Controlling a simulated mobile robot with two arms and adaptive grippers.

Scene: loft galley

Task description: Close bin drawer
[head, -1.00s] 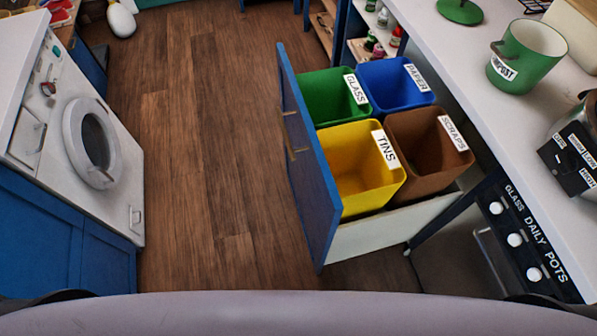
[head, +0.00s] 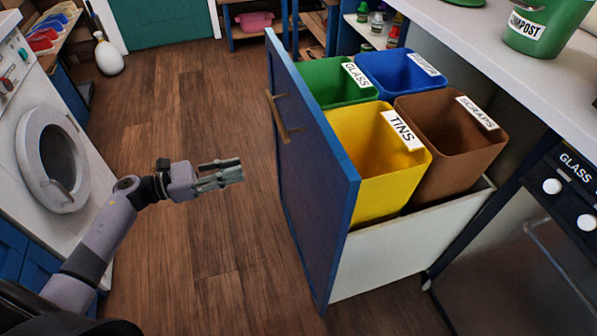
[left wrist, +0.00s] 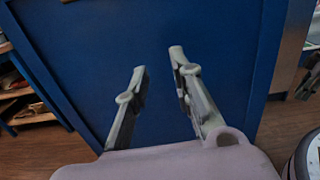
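The bin drawer stands pulled out, its blue front panel (head: 305,170) facing left with a brass handle (head: 279,117) high on it. Its white side wall (head: 395,250) shows below the bins. My left gripper (head: 240,171) is left of the panel, at about mid-height in the head view, apart from it. Its fingers are spread with nothing between them. In the left wrist view, the open left gripper (left wrist: 158,62) points at the blue panel (left wrist: 75,60), which fills most of the picture. My right gripper is not in view.
The drawer holds a yellow TINS bin (head: 350,130), brown SCRAPS bin (head: 480,150), green GLASS bin (head: 320,75) and blue PAPER bin (head: 385,65). A washing machine (head: 90,215) stands left. Wooden floor (head: 200,110) is clear between.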

